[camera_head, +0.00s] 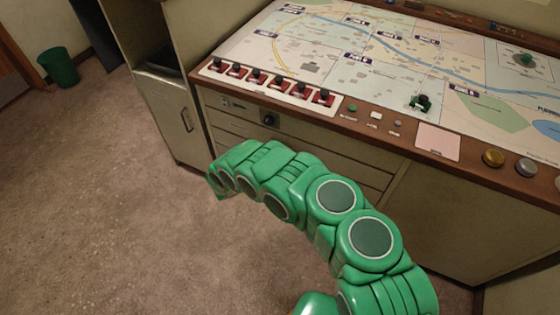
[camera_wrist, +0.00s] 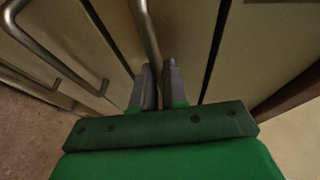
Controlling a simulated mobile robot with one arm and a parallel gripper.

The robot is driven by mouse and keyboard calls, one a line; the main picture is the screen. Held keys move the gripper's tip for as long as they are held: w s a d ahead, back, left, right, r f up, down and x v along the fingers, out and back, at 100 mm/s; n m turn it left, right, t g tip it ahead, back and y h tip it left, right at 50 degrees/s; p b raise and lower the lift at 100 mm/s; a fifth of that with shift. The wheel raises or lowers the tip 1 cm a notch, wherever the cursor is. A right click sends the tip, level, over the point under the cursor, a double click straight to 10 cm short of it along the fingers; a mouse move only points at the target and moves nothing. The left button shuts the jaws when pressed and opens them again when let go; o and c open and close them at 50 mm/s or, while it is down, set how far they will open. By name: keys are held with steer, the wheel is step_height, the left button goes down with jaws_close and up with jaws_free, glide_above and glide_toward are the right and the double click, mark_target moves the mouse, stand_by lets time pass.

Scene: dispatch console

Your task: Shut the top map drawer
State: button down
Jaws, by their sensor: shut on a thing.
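The map drawers (camera_head: 320,160) are pale flat fronts stacked below the map console, partly hidden by my green arm in the head view. In the wrist view, my gripper (camera_wrist: 157,82) is closed around the metal bar handle (camera_wrist: 146,35) of one drawer front (camera_wrist: 185,35). This front lies beside the panel at the right, so it appears to be the top drawer. A dark gap runs along its right edge; how far it stands out is unclear. The gripper's fingertips are not clear in the head view.
Other bar handles (camera_wrist: 45,45) show on the fronts to the left in the wrist view. The console's brown edge (camera_head: 400,150) overhangs the drawers. A cupboard with a handled door (camera_head: 165,110) stands left of them. Open floor (camera_head: 90,200) lies left, with a green bin (camera_head: 59,67) beyond.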

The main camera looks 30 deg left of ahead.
steer(key=shift+w, duration=0.3)
steer(key=c, duration=1.2)
jaws_free()
steer(key=shift+o, duration=0.2)
steer(key=v, duration=0.7)
steer(key=shift+s+a, duration=0.15)
steer(key=shift+s, duration=0.25)
steer(key=shift+r, duration=0.1)
